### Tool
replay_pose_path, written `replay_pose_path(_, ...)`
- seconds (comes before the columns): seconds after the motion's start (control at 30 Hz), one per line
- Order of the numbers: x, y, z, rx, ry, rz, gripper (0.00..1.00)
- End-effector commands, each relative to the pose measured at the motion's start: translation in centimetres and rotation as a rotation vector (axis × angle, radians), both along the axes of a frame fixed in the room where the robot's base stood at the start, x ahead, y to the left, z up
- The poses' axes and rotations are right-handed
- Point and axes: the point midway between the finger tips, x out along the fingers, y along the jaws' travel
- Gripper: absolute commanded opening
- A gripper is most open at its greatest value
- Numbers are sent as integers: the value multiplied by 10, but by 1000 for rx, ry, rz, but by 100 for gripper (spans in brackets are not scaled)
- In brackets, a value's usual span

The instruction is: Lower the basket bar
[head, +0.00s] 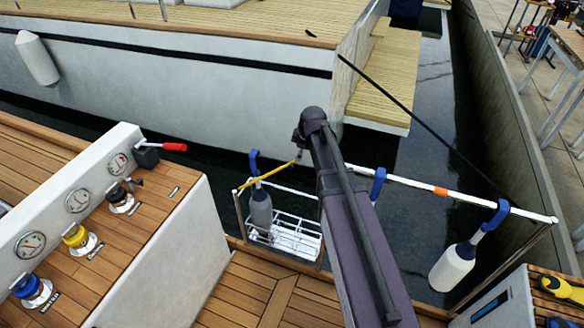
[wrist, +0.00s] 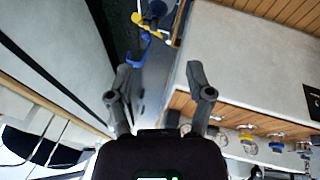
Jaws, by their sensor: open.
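The basket bar is a thin yellow bar (head: 268,176) angled up to the right above a white wire basket (head: 305,243) at the deck edge. A grey fender with a blue top (head: 261,208) stands in the basket. In the wrist view, a yellow piece (wrist: 150,28) shows beyond the fingertips, with a blue piece just below it. My gripper (wrist: 160,75) is open, and nothing shows between its fingers. In the head view my arm hides most of the gripper and part of the basket's right side.
A white rail (head: 400,180) with an orange band runs right from the basket. A white fender (head: 452,268) hangs from it by a blue holder. A console with gauges, winches and a red-handled lever (head: 172,147) stands at left. Another hull (head: 190,85) lies across dark water.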

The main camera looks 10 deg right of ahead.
Motion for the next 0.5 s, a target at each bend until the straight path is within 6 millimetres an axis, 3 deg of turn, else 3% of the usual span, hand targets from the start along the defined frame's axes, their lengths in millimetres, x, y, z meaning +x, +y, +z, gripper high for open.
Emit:
replay_pose_path(0.03, -4, 1, -16, -39, -5, 15, 67)
replay_pose_path(0.2, -11, 1, -46, -211, -34, 81, 67)
replay_pose_path(0.5, -20, 1, -85, -529, -93, 211, 67)
